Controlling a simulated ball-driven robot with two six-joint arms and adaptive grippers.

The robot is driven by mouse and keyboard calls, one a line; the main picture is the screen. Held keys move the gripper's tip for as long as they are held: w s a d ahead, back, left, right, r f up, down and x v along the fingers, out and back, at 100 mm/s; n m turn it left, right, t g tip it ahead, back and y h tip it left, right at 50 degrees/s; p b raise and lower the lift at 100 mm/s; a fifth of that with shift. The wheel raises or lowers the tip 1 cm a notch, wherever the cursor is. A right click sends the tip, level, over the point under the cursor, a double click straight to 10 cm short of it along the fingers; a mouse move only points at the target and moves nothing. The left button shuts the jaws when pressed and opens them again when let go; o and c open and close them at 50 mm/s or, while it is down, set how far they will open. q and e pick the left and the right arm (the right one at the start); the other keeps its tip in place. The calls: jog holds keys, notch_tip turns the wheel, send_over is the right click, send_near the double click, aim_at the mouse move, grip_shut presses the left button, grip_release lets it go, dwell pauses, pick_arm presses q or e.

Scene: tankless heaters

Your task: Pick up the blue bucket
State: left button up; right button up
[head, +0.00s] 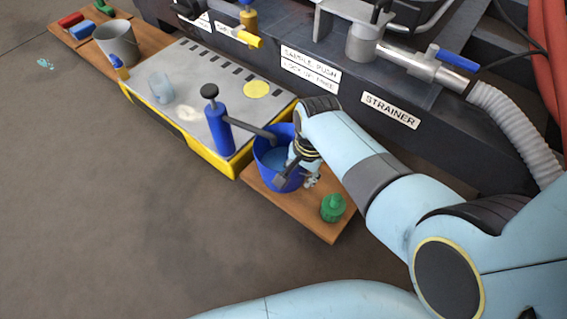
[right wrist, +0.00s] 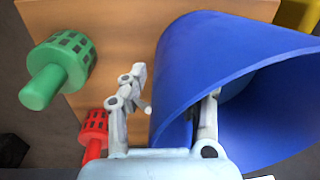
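The blue bucket (head: 265,172) stands upright on the right wooden board, beside the grey bench with yellow edges. My right gripper (head: 300,176) is at the bucket's right rim in the head view. In the right wrist view, the bucket (right wrist: 200,55) fills the right side. There my right gripper (right wrist: 177,85) is open around the bucket's wall, one finger outside and one inside. A gap shows between the outer finger and the wall; contact of the inner finger cannot be told. My left gripper is not in view.
A green knobbed piece (head: 333,208) stands on the wooden board (head: 322,230). A red one (right wrist: 94,130) shows in the right wrist view. A blue hand pump (head: 218,130) on the grey bench (head: 180,75) has its arm reaching over the bucket. A grey bucket (head: 118,45) stands far left.

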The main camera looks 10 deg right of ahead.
grip_shut()
dwell(0.7)
